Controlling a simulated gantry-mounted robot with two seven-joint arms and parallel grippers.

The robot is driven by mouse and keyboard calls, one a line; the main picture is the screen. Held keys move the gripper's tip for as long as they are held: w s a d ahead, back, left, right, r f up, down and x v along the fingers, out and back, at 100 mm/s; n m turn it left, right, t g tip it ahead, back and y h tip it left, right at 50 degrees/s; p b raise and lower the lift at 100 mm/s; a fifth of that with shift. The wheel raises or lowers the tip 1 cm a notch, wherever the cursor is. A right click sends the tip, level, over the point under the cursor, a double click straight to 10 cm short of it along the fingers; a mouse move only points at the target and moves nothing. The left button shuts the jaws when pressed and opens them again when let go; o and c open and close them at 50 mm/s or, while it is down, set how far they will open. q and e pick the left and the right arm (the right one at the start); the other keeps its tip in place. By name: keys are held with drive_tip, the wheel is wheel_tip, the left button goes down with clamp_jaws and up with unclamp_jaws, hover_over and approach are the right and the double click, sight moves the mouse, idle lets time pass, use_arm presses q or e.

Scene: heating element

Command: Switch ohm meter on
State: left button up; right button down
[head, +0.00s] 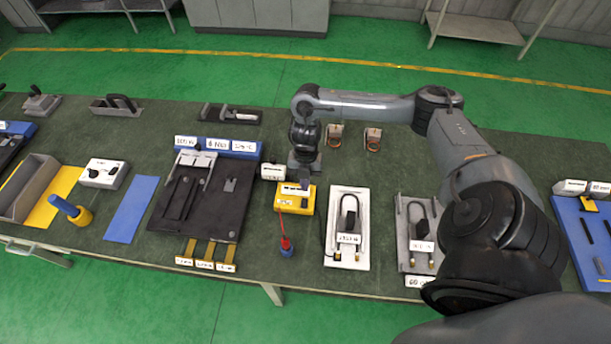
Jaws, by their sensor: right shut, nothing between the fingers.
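A small yellow box-shaped device (293,203), which looks like the ohm meter, sits on the dark green table near its middle. A red probe (285,243) with a blue base stands in front of it. My right gripper (304,184) points down at the back right part of the yellow device's top. It is shut and empty. Whether the fingertips touch the device or its switch is too small to tell. The gripper hides part of the device's top. My left gripper is out of view.
A white labelled block (272,172) stands just behind the yellow device. A dark fixture board (230,208) lies to the left. A white plate with a heating element (337,258) and a grey one (407,262) lie to the right. Two small brackets (335,131) stand behind.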

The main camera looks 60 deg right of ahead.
sight(304, 205)
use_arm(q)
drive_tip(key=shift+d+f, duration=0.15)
use_arm(e)
drive_tip(key=x, duration=0.8)
